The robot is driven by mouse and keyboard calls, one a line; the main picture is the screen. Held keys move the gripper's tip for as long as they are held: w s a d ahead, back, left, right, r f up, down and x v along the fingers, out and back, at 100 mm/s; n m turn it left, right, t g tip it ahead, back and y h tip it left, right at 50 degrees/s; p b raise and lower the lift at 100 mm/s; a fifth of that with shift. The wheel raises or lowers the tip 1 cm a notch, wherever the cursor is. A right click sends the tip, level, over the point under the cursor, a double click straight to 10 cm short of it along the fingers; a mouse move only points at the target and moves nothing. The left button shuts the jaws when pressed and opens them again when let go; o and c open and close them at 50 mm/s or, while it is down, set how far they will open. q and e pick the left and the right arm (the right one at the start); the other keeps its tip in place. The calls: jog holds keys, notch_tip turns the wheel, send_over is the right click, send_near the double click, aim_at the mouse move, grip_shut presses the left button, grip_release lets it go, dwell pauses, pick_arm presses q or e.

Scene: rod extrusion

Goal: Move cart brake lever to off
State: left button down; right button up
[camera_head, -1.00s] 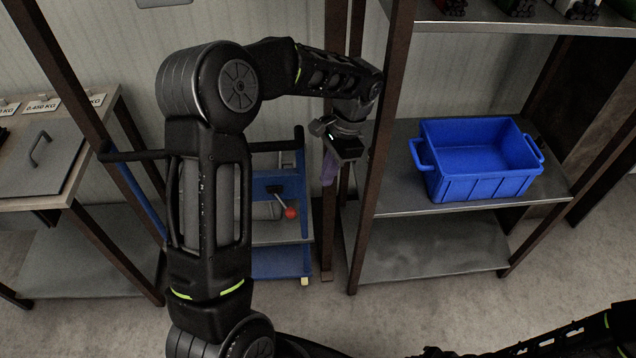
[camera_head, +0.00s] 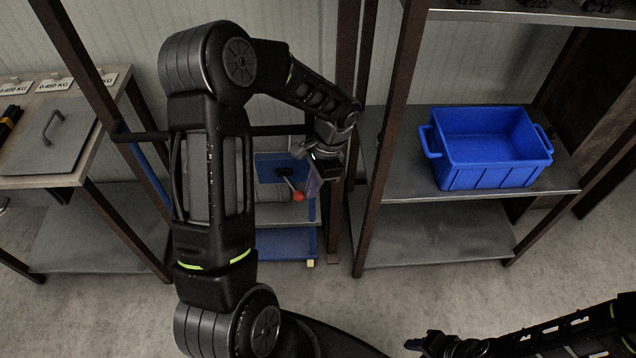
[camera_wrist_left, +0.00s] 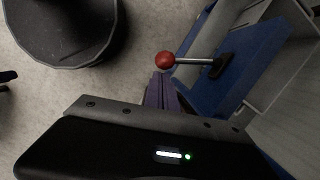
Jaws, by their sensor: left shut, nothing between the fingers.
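The brake lever has a red ball knob (camera_head: 298,196) on a short metal rod, fixed by a black base to the blue cart (camera_head: 285,242). In the left wrist view the red knob (camera_wrist_left: 165,60) sits just beyond the fingertips, with the rod (camera_wrist_left: 195,61) running right to its black pivot. My left gripper (camera_head: 313,188) is shut and empty, its purple fingers close beside the knob; I cannot tell whether they touch it. My right gripper (camera_head: 424,342) is low in the head view, far from the cart, and its jaws are unclear.
A metal shelf rack (camera_head: 400,184) with a blue crate (camera_head: 490,172) stands right of the cart. Floor in front is clear.

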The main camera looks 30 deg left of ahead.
pick_arm(q)
jog(key=shift+s+m, duration=0.55)
jog(key=shift+m, duration=0.15)
dwell(0.4)
jog(key=shift+s+a+m+t+y, duration=0.15)
jog(key=shift+s+m+y, duration=0.05)
jog(key=shift+s+m, duration=0.3)
jog(key=shift+s+a+m+t+y, duration=0.1)
jog(key=shift+s+m+t+y, duration=0.1)
jog(key=shift+s+m, duration=0.25)
jog(key=s+a+m+t, duration=0.1)
jog(key=s+a+m, duration=0.3)
jog(key=s+m, duration=0.1)
jog(key=shift+a+m+p, duration=0.15)
jog(key=shift+m+p, duration=0.15)
jog(key=shift+m, duration=0.15)
jog(key=shift+w, duration=0.1)
